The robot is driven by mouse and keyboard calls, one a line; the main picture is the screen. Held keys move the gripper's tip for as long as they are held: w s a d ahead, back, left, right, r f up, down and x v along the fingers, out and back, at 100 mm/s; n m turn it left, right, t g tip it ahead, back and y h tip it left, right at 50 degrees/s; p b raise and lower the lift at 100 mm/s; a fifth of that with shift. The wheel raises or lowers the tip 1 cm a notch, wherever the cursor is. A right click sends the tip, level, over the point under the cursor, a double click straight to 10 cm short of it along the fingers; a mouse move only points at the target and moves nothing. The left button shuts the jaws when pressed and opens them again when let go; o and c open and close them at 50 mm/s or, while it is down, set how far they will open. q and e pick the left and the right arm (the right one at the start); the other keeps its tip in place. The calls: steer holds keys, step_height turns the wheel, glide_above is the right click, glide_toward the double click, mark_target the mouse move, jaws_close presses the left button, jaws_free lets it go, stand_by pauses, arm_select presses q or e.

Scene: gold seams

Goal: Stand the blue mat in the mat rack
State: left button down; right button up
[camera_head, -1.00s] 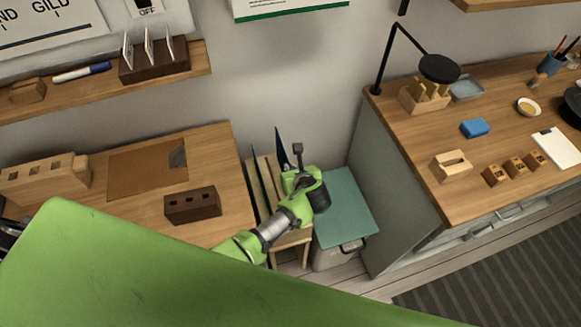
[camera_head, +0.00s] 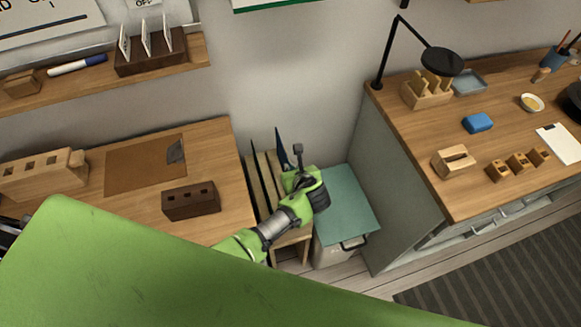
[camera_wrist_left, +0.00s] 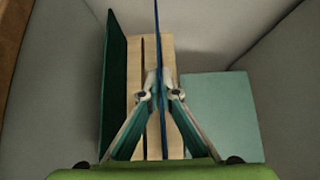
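The blue mat (camera_head: 281,148) stands on edge at the wooden mat rack (camera_head: 263,172), and its lower part is hidden behind my left arm. In the left wrist view the blue mat (camera_wrist_left: 157,40) is a thin upright sheet seen edge-on, over the rack slats (camera_wrist_left: 172,60). My left gripper (camera_wrist_left: 159,92) has its fingertips close on both sides of the mat, shut on it. Whether the mat's bottom edge sits in a slot cannot be told. A dark green mat (camera_wrist_left: 114,85) stands at the rack's left side.
A teal-topped bin (camera_head: 345,205) stands right of the rack, beside a grey cabinet (camera_head: 400,195). A wooden desk (camera_head: 225,160) with a dark brown block (camera_head: 190,202) is to the left. A wall is close behind the rack.

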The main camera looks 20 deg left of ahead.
arm_select(q)
steer(key=shift+f+b, duration=1.2)
steer(key=shift+f, duration=0.5)
steer(key=c, duration=2.2)
jaws_free()
steer(key=shift+f, duration=0.1)
steer(key=p+v, duration=0.7)
steer(key=shift+p+v, duration=1)
steer(key=shift+v, duration=0.1)
